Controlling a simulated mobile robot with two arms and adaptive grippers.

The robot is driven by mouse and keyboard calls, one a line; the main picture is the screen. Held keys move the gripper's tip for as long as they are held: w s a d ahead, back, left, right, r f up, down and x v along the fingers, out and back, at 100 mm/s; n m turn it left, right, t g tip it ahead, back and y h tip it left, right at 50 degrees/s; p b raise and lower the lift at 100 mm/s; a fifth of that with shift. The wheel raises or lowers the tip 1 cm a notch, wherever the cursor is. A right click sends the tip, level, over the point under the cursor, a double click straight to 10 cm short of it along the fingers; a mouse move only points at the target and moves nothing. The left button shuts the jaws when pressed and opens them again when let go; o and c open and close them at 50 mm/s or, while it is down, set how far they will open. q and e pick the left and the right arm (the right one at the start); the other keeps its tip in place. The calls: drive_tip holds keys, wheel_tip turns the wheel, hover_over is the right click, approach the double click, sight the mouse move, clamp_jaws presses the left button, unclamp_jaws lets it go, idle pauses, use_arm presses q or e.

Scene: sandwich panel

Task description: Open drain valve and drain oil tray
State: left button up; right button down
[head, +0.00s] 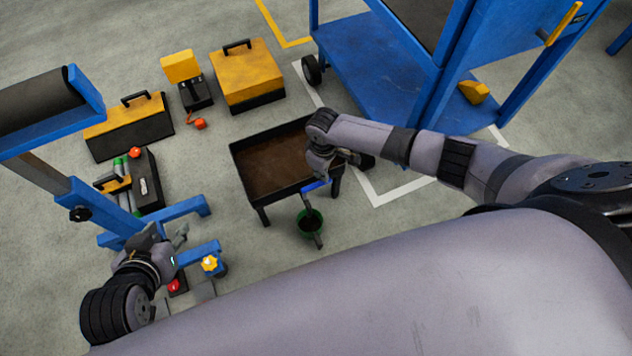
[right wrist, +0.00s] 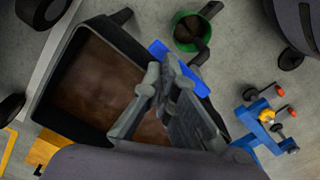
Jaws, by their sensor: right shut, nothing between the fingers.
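The oil tray (head: 285,193) is a black rectangular tray on legs, with brown oil across its bottom. It also shows in the right wrist view (right wrist: 40,95). A blue valve handle (head: 316,186) lies crosswise to the drain pipe at the tray's near side; it also shows in the right wrist view (right wrist: 194,80). A green bucket (head: 321,219) stands below the pipe, its inside dark. My right gripper (head: 320,174) is shut and empty, right beside the handle; contact is unclear. My left gripper (head: 180,238) is away at the lower left, its opening unclear.
A blue cart (head: 375,85) stands behind the tray. Yellow-and-black toolboxes (head: 246,75) stand at the back left. A blue stand (head: 180,210) is near my left gripper. Floor right of the bucket is clear.

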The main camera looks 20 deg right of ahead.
use_arm(q)
drive_tip(key=shift+s+a+f+g+y+p, duration=0.75)
drive_tip(key=shift+s+a+g+p, duration=1.2)
drive_tip(key=shift+s, duration=2.45)
wheel_tip(320, 180, down, 6)
drive_tip(key=w+d+g+p, duration=0.1)
drive_tip(key=shift+w+d+p, duration=0.2)
drive_tip(key=shift+d+p, duration=0.05)
drive_tip(key=shift+p, duration=0.05)
drive_tip(key=shift+f, duration=0.1)
